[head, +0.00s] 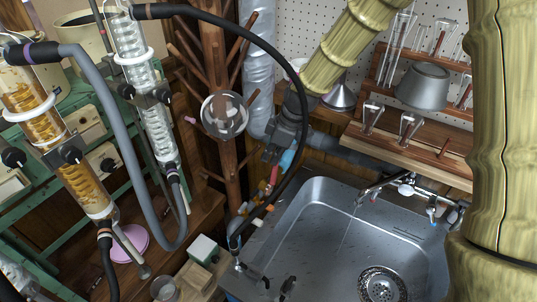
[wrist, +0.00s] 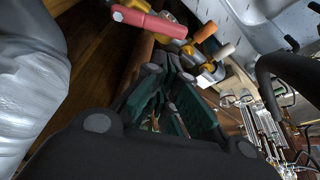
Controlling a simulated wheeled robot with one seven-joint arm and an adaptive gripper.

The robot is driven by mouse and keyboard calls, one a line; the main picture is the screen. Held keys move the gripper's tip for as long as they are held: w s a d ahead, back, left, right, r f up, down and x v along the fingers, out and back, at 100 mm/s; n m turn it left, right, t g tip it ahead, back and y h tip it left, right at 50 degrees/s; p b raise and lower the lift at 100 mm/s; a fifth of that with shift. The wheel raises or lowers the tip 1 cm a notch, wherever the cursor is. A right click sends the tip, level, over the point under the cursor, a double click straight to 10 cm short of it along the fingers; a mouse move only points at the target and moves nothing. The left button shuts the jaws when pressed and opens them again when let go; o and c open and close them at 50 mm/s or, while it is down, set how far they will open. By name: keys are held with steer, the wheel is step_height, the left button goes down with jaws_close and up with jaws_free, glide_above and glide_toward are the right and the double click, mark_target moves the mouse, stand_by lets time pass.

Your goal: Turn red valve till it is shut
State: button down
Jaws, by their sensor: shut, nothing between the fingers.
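The red valve handle (wrist: 150,22) is a pinkish-red bar at the top of the wrist view, with a pale round end at its left. It joins brass-coloured fittings. In the head view a small red piece (head: 274,174) shows among the fittings left of the sink; it looks like the same handle. My gripper (wrist: 180,62) has dark green fingers, shut and empty. In the wrist view its fingertips lie just below the brass fittings and the red handle. I cannot tell whether they touch. The fingertips are hard to make out in the head view.
An orange handle (wrist: 207,32) and a whitish one (wrist: 225,51) sit right of the red one. A silver duct (head: 258,60) runs close by. A black hose (head: 295,75) arches over the fittings. The steel sink (head: 330,225) lies to the right, glassware rig at left.

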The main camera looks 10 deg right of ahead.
mark_target(273, 177)
steer(key=shift+p+x, duration=0.65)
steer(key=shift+x, duration=3.15)
steer(key=shift+a, duration=0.1)
